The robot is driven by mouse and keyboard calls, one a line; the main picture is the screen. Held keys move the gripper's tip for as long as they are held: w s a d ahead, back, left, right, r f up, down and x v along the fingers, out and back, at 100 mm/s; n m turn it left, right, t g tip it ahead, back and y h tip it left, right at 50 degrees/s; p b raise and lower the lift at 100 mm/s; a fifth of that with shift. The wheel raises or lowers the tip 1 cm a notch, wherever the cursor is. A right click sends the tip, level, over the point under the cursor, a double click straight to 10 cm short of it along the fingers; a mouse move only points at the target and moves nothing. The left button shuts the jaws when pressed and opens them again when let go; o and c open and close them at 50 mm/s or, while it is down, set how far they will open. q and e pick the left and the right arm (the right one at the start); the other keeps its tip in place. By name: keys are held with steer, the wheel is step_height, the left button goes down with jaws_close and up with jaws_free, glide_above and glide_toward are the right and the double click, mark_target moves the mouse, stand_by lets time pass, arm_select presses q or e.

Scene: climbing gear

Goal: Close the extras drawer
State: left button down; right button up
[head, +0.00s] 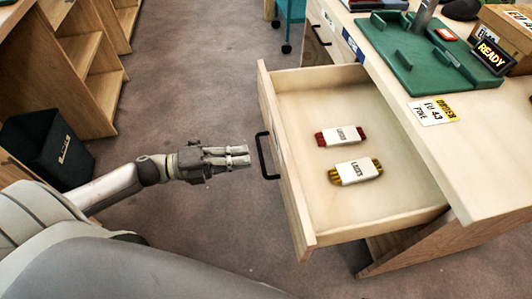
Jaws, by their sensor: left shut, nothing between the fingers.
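The extras drawer (283,175) is a pale wooden drawer pulled out from under the desk, with a black bar handle (266,156) on its front. Inside lie two banded bundles of laces, one red (341,136) and one yellow (355,171). My left gripper (248,156) is shut and empty. It points right at the handle, with a small gap visible between fingertips and handle in the head view. My right gripper is not in view.
The wooden desk (470,160) carries a green tray (418,62), a READY display (493,56) and a cardboard box (503,32). Wooden shelves (75,55) and a black bin (48,149) stand at left. Carpet (200,80) between is clear.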

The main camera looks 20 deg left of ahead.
mark_target(277, 151)
arm_select(q)
steer(key=x, duration=0.6)
steer(key=shift+w+d, duration=0.1)
steer(key=shift+w, duration=0.05)
steer(key=shift+d, duration=0.1)
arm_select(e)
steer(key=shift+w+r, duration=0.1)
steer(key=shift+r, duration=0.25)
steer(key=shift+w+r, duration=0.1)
arm_select(q)
steer(key=shift+w+d, duration=0.1)
steer(key=shift+w+d, duration=0.15)
steer(key=shift+d, duration=0.05)
steer(key=x, duration=2.2)
steer(key=shift+w+d, duration=0.2)
steer(key=b+x, duration=0.1)
steer(key=x, duration=0.7)
steer(key=shift+w+d+f, duration=0.15)
steer(key=shift+d, duration=0.05)
steer(key=shift+w+d, duration=0.15)
steer(key=shift+d, duration=0.05)
steer(key=shift+r, duration=0.2)
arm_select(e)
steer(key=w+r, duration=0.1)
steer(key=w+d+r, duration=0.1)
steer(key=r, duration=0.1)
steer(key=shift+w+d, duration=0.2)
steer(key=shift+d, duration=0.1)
